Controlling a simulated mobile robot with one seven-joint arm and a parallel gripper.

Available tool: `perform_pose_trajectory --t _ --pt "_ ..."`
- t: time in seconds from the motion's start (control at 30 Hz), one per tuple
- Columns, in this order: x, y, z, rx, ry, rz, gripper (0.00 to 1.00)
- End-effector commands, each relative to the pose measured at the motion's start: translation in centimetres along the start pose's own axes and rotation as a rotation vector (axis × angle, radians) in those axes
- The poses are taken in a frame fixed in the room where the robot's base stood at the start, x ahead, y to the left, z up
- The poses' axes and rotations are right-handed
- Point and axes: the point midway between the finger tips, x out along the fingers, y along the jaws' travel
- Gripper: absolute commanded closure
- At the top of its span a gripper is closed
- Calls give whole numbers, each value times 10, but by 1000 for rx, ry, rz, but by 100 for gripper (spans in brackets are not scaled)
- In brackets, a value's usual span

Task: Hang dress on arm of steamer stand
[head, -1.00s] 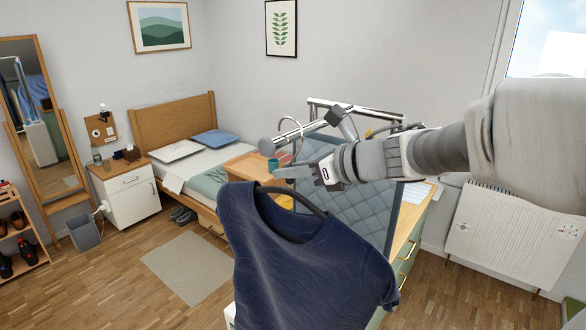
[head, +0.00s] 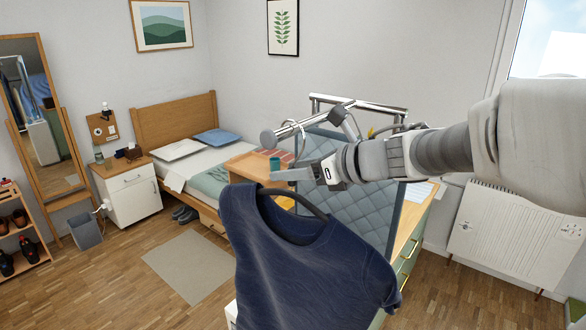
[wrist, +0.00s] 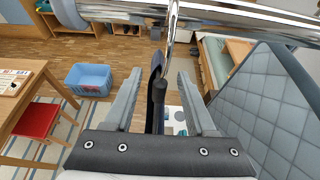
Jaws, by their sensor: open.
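The dress is a navy short-sleeved garment (head: 305,255) on a dark hanger (head: 305,205), hanging upright below my gripper in the head view. The steamer stand has a chrome arm (head: 292,130) with a round end cap and a grey quilted panel (head: 350,190). The hanger's metal hook (wrist: 172,30) rises to the chrome arm in the wrist view and looks looped around it; its far side is hidden. My gripper (wrist: 159,74) is open, one finger on each side of the hanger's neck (wrist: 158,92), with gaps visible. It sits just below the arm in the head view (head: 275,175).
A dresser (head: 408,250) stands behind the panel, and a bed (head: 190,150) lies beyond. A white radiator (head: 515,235) is at the right. The wrist view shows a blue bin (wrist: 90,79) and a table with a red stool (wrist: 35,118).

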Motion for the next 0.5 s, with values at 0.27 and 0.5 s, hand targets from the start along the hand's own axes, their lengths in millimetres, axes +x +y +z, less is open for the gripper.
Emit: perform_pose_trajectory --t 0.27,0.5 --pt "-8 0 -1 0 0 -1 44" --pt "-54 -1 1 0 -4 -4 44"
